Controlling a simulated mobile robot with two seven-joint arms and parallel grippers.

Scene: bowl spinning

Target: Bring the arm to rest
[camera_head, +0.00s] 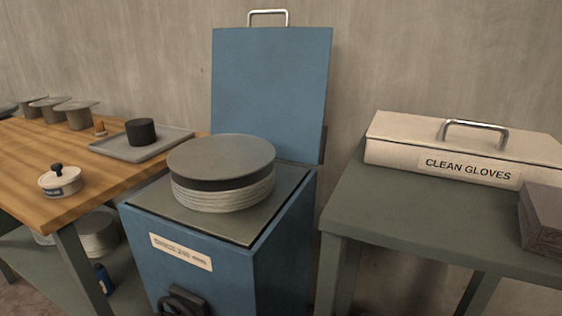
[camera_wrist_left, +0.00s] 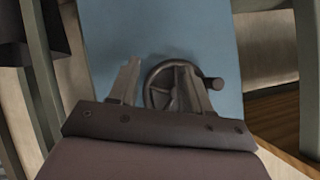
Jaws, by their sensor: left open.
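My left gripper (camera_wrist_left: 158,78) shows in the left wrist view with its two fingers apart and nothing between them. Behind the fingers is a dark handwheel (camera_wrist_left: 163,84) with a side knob, on the blue front (camera_wrist_left: 120,25) of a cabinet. The right finger overlaps the wheel in the picture; I cannot tell whether it touches. In the head view the wheel (camera_head: 183,302) sits low on the front of the blue cabinet (camera_head: 225,270), cut by the bottom edge. Neither arm shows in the head view, and my right gripper is in no frame.
A round dark-topped stack (camera_head: 222,160) sits on the cabinet under its raised blue lid (camera_head: 270,85). Left is a wooden table (camera_head: 50,150) with a tray (camera_head: 105,148), a small lidded pot (camera_head: 62,181) and several bowls. Right, a green-grey table (camera_head: 400,215) holds a glove box (camera_head: 400,145).

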